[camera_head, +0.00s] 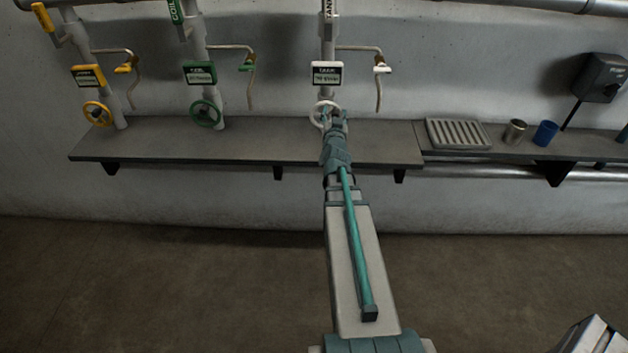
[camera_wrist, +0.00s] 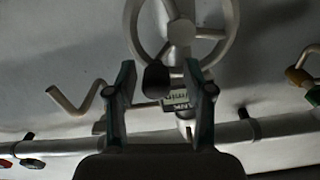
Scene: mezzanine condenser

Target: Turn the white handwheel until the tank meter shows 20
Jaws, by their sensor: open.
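The white handwheel (camera_head: 317,113) is on the white pipe marked as the tank line, above the long shelf. In the wrist view the handwheel (camera_wrist: 180,31) fills the top, with rim, spokes and hub visible. A dark knob (camera_wrist: 157,80) shows just below the rim, between my two fingers. My gripper (camera_wrist: 159,72) is open, with a finger on each side of the knob; I cannot tell whether either touches it. In the head view my gripper (camera_head: 333,113) is at the wheel and covers part of it. A white plate (camera_head: 327,74) hangs above the wheel; its small text is unreadable.
To the left are a green handwheel (camera_head: 205,113) and a yellow handwheel (camera_head: 97,114) on their own pipes. The shelf (camera_head: 260,143) runs beneath them. A slatted tray (camera_head: 458,134), a metal can (camera_head: 515,132) and a blue cup (camera_head: 545,133) stand to the right.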

